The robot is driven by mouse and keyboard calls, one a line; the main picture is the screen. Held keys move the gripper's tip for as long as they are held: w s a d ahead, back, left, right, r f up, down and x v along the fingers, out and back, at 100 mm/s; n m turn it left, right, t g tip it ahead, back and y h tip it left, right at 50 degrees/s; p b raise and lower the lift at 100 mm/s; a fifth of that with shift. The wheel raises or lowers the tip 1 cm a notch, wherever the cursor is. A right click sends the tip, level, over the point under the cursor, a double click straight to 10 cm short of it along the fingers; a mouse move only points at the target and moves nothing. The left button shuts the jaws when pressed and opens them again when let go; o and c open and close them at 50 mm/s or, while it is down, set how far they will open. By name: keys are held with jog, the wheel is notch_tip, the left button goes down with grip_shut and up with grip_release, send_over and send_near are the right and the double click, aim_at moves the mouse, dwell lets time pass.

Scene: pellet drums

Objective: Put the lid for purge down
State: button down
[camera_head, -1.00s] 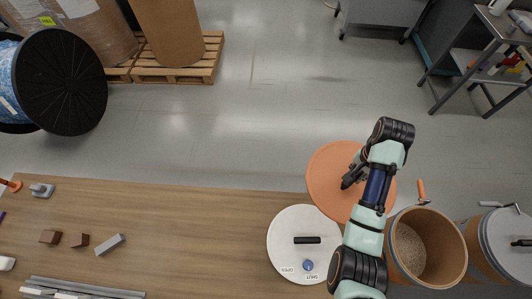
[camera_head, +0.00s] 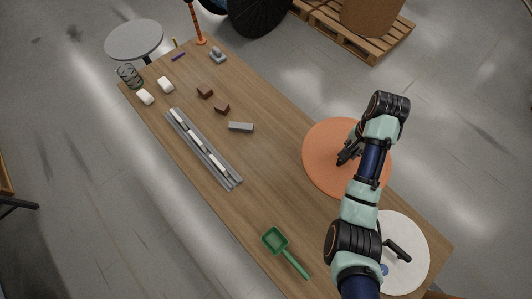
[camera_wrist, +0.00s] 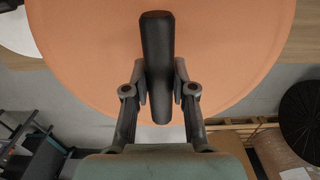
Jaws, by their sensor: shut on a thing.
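My gripper (camera_head: 347,156) is shut on the black bar handle (camera_wrist: 157,45) of a round orange lid (camera_head: 322,150). The wrist view shows one finger on each side of the handle, with the orange disc (camera_wrist: 85,50) spread out beyond it. In the head view the lid overlaps the long right edge of the wooden table (camera_head: 270,165). In the wrist view, floor shows past the lid's lower rim. I cannot tell how high it is above the table. My arm hides part of its right side. No purge label is readable on it.
A white lid (camera_head: 412,270) with a black handle lies at the table's near right corner, partly behind my arm. A green scoop (camera_head: 277,241), a grey rail (camera_head: 203,150), brown blocks (camera_head: 205,92) and a grey block (camera_head: 241,127) lie on the table. Bare wood separates these from the orange lid.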

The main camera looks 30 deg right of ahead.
jog(key=shift+s+d, duration=0.15)
jog(key=shift+d, duration=0.05)
jog(key=shift+f+b, duration=4.4)
jog(key=shift+f, duration=5.55)
jog(key=shift+f, duration=0.1)
jog(key=c, duration=1)
grip_release()
jog(key=shift+o, duration=0.2)
notch_tip(320, 180, up, 12)
jog(key=p, duration=0.3)
